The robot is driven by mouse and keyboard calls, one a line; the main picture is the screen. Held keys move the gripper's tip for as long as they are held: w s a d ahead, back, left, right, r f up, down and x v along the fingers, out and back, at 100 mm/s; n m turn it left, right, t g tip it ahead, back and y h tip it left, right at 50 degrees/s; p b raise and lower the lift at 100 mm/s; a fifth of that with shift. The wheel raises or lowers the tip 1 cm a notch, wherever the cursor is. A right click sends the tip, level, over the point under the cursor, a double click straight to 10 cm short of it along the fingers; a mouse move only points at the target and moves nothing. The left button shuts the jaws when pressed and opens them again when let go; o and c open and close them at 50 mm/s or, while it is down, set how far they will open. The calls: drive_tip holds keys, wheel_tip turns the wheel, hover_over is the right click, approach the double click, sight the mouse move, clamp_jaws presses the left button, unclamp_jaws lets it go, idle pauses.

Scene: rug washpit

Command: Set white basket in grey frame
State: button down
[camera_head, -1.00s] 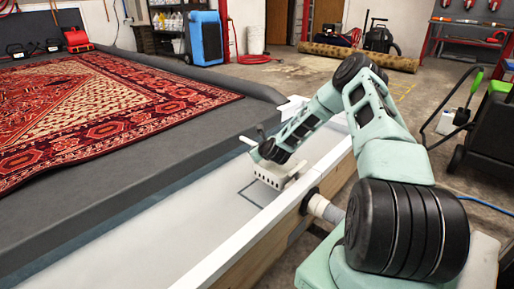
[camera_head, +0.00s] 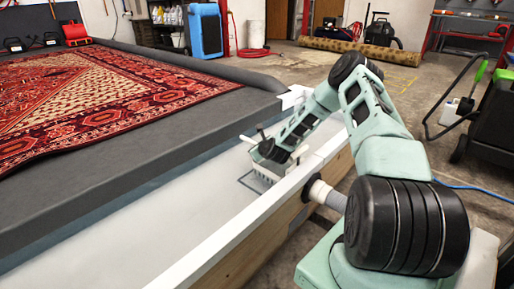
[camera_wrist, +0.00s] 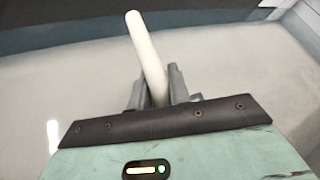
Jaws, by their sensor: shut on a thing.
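The white basket (camera_head: 268,176) has slotted sides and hangs or stands under my gripper (camera_head: 262,152), over the pale channel floor beside the wall. My gripper is shut on its white handle (camera_wrist: 146,50), which slants up between the fingers in the wrist view. The grey frame (camera_head: 243,184) is a thin dark outline on the channel floor. Its left corner and near edge show; the basket covers its right part. The basket seems low at the frame, but I cannot tell whether it touches the floor or sits fully inside the outline.
A white-topped wooden wall (camera_head: 232,245) runs along the channel's right side, close to the basket, with a pipe fitting (camera_head: 318,192) outside. A dark grey ledge (camera_head: 120,160) with a red patterned rug (camera_head: 100,90) lies left. The near channel floor is clear.

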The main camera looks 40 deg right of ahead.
drive_tip(key=shift+f, duration=0.4)
drive_tip(key=c, duration=1.2)
unclamp_jaws()
drive_tip(key=shift+c, duration=0.2)
drive_tip(key=shift+p+v, duration=4.05)
drive_tip(key=shift+v, duration=4.65)
